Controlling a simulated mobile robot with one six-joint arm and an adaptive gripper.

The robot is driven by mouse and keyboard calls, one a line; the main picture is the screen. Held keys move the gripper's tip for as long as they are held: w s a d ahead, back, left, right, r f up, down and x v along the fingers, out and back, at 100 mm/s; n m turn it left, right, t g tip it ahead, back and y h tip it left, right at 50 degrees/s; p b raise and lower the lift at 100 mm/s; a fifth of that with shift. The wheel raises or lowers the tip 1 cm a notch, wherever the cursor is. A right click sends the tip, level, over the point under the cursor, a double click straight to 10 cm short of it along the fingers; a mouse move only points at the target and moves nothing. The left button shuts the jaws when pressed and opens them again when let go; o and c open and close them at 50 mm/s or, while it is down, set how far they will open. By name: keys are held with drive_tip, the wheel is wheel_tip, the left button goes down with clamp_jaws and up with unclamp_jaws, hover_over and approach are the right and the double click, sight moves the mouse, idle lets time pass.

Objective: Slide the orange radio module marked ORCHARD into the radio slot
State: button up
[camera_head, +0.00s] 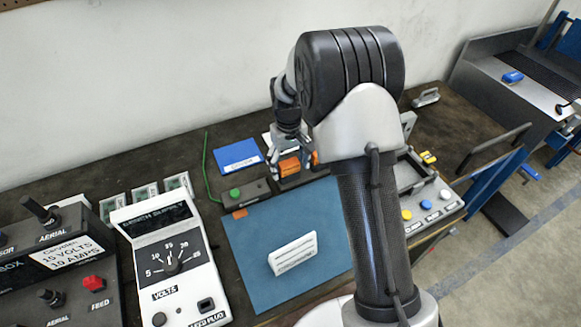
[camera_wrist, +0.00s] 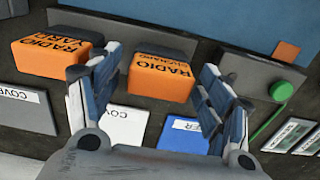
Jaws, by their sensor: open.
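In the head view my gripper (camera_head: 289,150) is over the holder. A second orange module marked YARD (camera_wrist: 58,58) stands beside it, outside the fingers. I cannot identify the radio slot; my arm hides part of the bench.
A blue mat (camera_head: 250,235) carries a white slotted block (camera_head: 292,254). A grey unit with coloured buttons (camera_head: 432,205) is partly behind my arm. A box with a green button (camera_wrist: 262,85) is close beside the holder. A power supply (camera_head: 170,262) stands left. Cover cards (camera_wrist: 125,124) lie nearby.

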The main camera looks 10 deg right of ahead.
sight(289, 162)
drive_tip(key=shift+c, duration=0.4)
idle(0.3)
drive_tip(key=c, duration=1.3)
drive_tip(key=shift+r+p, duration=2.5)
drive_tip(key=shift+r, duration=0.55)
